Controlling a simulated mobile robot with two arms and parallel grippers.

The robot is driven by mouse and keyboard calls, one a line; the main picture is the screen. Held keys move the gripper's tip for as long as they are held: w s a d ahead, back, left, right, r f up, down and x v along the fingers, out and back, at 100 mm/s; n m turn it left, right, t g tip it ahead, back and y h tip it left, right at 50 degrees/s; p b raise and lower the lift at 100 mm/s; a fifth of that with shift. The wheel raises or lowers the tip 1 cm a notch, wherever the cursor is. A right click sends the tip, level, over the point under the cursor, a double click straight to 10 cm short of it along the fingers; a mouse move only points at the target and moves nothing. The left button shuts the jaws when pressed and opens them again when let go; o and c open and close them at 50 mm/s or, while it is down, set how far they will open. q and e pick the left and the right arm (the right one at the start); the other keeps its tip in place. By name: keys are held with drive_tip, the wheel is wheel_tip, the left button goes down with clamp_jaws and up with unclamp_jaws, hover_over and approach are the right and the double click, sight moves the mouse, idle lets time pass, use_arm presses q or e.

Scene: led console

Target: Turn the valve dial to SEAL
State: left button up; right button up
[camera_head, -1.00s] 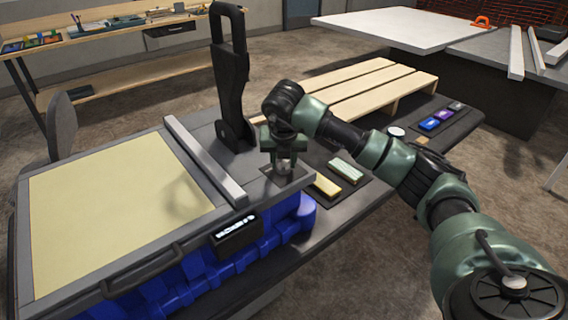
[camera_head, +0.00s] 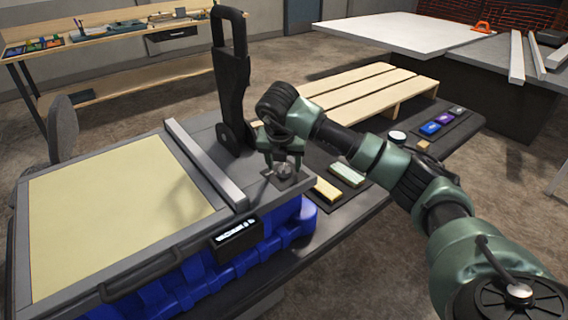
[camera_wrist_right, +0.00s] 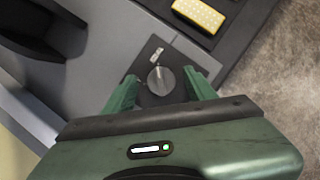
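The valve dial is a grey round knob (camera_wrist_right: 161,80) on a dark square plate, with a small light label mark beside it in the right wrist view. In the head view the dial (camera_head: 284,171) sits at the near right corner of the grey press table. My right gripper (camera_head: 284,160) points down over it. In the wrist view its green fingers (camera_wrist_right: 164,90) stand apart on either side of the dial, with gaps between fingers and knob. The gripper is open and holds nothing. The SEAL label cannot be read. My left gripper is not in view.
A small lit display (camera_head: 237,233) is on the front edge; its text is too small to read surely. A tall black lever (camera_head: 229,80) stands behind the dial. A yellow block (camera_head: 327,190) and a pale green block (camera_head: 347,174) lie to the right.

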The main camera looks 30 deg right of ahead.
drive_tip(key=b+v, duration=0.1)
drive_tip(key=v, duration=0.6)
drive_tip(key=shift+r, duration=0.35)
drive_tip(key=shift+s+a+f, duration=0.1)
drive_tip(key=shift+s, duration=0.05)
idle(0.3)
